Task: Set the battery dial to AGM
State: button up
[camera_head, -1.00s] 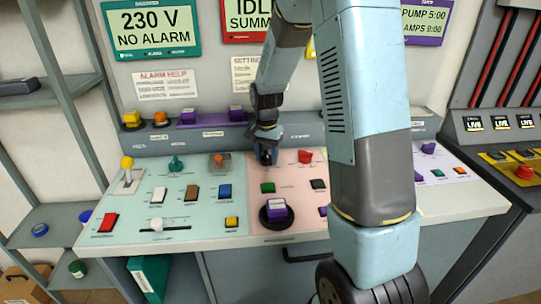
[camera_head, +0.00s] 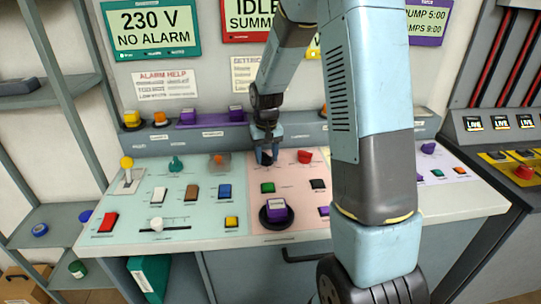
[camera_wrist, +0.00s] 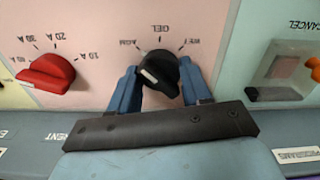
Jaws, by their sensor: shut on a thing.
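The battery dial (camera_wrist: 162,66) is a black knob with a white mark on its lower-left side in the wrist view. The labels AGM, GEL and WET are printed upside down around its upper side, with AGM at the upper left. I cannot tell that the white mark lines up with any label. My gripper (camera_wrist: 160,85) has one blue finger on each side of the dial and is shut on it.
A red knob (camera_wrist: 46,71) with amp labels sits left of the dial in the wrist view. A clear-covered orange CANCEL control (camera_wrist: 281,74) is at the right. Several buttons, a lever (camera_head: 128,174) and a slider (camera_head: 157,225) spread across the console.

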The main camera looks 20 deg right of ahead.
aim_at(267, 154)
jog(key=shift+s+d+f+n, duration=0.1)
jog(key=shift+n, duration=0.2)
jog(key=o, duration=1.1)
jog(key=shift+c, duration=0.2)
jog(key=shift+r, duration=0.2)
notch_tip(267, 154, up, 13)
jog(key=shift+r, duration=0.2)
